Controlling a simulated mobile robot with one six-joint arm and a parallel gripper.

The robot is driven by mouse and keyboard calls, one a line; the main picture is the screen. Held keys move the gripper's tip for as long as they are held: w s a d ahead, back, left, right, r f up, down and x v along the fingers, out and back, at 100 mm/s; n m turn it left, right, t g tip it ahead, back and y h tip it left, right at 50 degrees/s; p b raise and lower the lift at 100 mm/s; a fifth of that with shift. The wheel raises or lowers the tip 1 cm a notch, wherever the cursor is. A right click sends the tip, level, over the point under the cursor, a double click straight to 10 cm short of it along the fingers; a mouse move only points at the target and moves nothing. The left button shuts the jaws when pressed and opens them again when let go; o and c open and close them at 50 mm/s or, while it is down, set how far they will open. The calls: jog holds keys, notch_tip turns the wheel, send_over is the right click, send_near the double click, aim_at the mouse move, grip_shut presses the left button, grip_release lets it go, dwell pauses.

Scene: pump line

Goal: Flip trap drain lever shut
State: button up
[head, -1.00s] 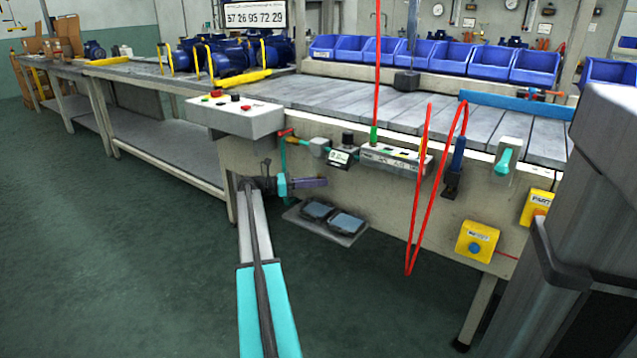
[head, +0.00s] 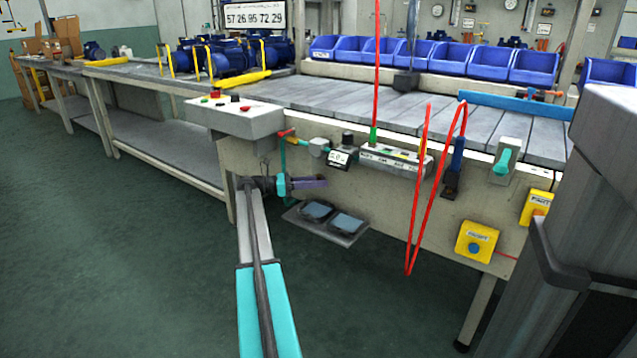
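A thin teal vertical pipe (head: 283,152) comes down the bench front from the air line, below a red-handled valve (head: 286,133). I cannot pick out the trap drain lever for certain. The foot of the pipe is behind or beside my wrist, so a lever there is hidden or too small to tell. My arm reaches up from the bottom of the head view to this spot. My gripper (head: 310,183), a dark purplish shape past the teal wrist, points right, just below and right of the pipe's foot. Its fingers are too small to show whether they are open, and contact cannot be told.
A grey control box (head: 236,117) with buttons juts out above my wrist. A regulator with gauge (head: 340,157) and a white manifold (head: 394,159) are to the right. A foot pedal plate (head: 330,228) is below. A red hose (head: 417,200) hangs at right.

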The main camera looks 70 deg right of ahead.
jog(key=p+v, duration=0.2)
jog(key=v, duration=1.1)
jog(key=shift+w+a, duration=0.2)
jog(key=shift+w, duration=0.05)
jog(key=shift+r+p, duration=0.15)
jog(key=shift+p, duration=0.15)
